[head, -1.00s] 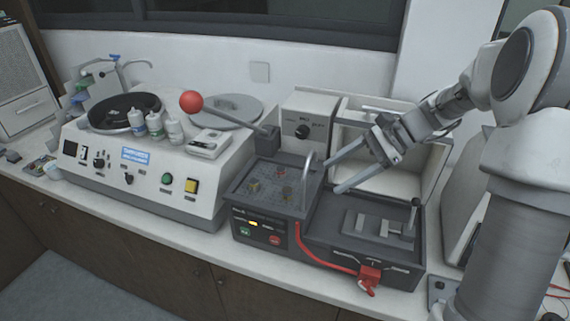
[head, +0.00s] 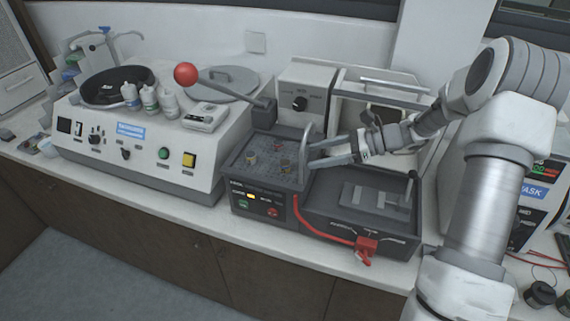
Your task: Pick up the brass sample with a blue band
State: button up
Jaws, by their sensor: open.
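My gripper (head: 311,155) is open and empty. Its fingers point left, at the tray's right edge by the curved metal handle (head: 304,148), a little right of the nearer brass-coloured sample.
The press's right bay (head: 350,222) holds a grey metal fixture (head: 372,198). A lever with a red ball (head: 186,74) rises behind the tray. A polishing machine (head: 130,150) with bottles stands left. A red clamp (head: 366,247) and cable hang at the front.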

aim_at(286, 163)
jog(key=p+x, duration=0.1)
jog(key=x, duration=0.6)
jog(key=shift+s+a+f, duration=0.1)
jog(key=shift+a+f, duration=0.1)
jog(key=shift+a, duration=0.15)
grip_shut()
